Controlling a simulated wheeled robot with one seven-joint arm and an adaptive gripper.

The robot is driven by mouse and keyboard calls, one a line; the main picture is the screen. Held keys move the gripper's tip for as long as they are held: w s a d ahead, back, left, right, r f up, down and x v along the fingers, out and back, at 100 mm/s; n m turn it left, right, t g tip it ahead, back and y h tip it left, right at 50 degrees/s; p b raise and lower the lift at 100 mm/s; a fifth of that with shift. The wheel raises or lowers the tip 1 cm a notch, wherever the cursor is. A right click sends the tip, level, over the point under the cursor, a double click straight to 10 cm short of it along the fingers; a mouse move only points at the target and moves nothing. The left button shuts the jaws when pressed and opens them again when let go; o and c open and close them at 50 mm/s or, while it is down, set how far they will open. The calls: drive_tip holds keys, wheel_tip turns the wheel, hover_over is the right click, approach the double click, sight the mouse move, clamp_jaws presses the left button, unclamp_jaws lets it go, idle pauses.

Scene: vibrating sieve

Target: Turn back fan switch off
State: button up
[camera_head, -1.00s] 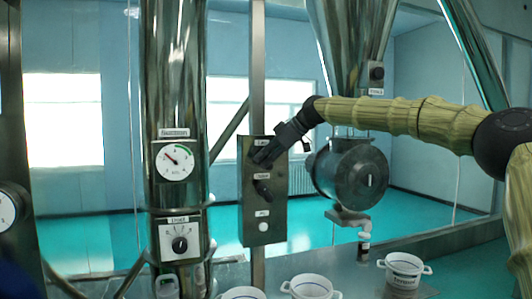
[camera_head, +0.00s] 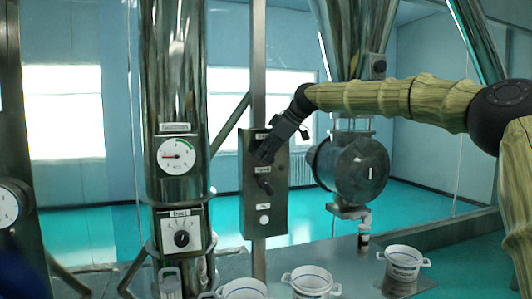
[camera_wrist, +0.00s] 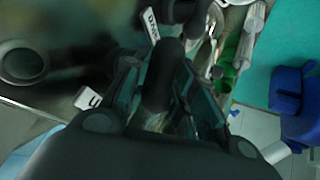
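A grey control panel (camera_head: 282,205) stands upright on a post. It bears a black middle knob (camera_head: 264,187) and a pale round button (camera_head: 264,220). My gripper (camera_head: 266,152) points down and left at the panel's top switch, which it hides in the head view. In the wrist view a black knob (camera_wrist: 163,75) sits between the two fingers of my gripper (camera_wrist: 155,75). Whether the fingers press on it is too dark to tell. The label lettering is too small to read surely.
A round gauge (camera_head: 177,155) and a dial knob (camera_head: 182,239) sit on the steel duct (camera_head: 180,60) to the left. A round metal housing (camera_head: 350,170) stands close on the right. White pots (camera_head: 310,281) stand below on the bench.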

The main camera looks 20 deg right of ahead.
drive_tip(key=v, duration=1.2)
drive_tip(key=shift+d+f, duration=0.15)
idle(0.5)
